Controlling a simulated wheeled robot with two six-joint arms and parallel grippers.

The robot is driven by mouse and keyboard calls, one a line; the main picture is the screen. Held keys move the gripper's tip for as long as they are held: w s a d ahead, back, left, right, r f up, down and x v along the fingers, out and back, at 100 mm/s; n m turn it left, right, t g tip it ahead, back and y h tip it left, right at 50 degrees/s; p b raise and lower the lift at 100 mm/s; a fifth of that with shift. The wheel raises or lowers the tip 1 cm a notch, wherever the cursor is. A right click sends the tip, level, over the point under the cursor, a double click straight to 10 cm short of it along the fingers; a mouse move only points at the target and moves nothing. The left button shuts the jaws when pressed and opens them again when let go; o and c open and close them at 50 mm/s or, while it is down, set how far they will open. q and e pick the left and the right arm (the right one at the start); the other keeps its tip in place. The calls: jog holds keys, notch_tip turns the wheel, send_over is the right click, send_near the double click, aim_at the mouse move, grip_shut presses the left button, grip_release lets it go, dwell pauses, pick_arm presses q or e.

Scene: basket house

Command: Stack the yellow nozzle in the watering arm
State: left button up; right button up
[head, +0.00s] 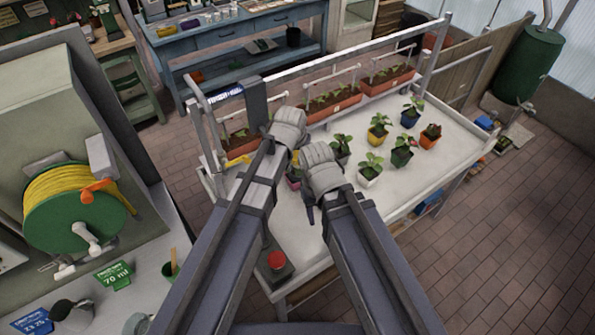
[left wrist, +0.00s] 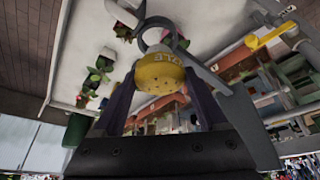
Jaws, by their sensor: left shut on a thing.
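In the left wrist view my left gripper (left wrist: 160,82) is shut on the yellow nozzle (left wrist: 159,74), a round piece with small holes in its face, between two dark fingers. A grey ring (left wrist: 158,32) on a grey bar lies just beyond the nozzle; it looks like part of the watering arm. I cannot tell if nozzle and ring touch.
A white table (head: 440,165) bears several potted plants (head: 370,168). Long brown planters (head: 333,106) stand along its back under a grey rail. A yellow piece (head: 238,160) shows at the table's left. A green hose reel (head: 75,215) is at the left. A red button (head: 276,260) is near the front.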

aim_at(298, 165)
pick_arm(q)
jog(key=shift+f, duration=0.75)
jog(key=shift+r, duration=0.1)
pick_arm(e)
jog(key=shift+f, duration=0.7)
pick_arm(q)
notch_tip(298, 165, down, 4)
jog(key=b, duration=0.4)
jog(key=shift+r, duration=0.15)
pick_arm(e)
notch_tip(298, 165, down, 4)
jog(key=shift+r, duration=0.2)
pick_arm(q)
jog(key=shift+s, duration=0.1)
pick_arm(e)
jog(key=shift+f, duration=0.1)
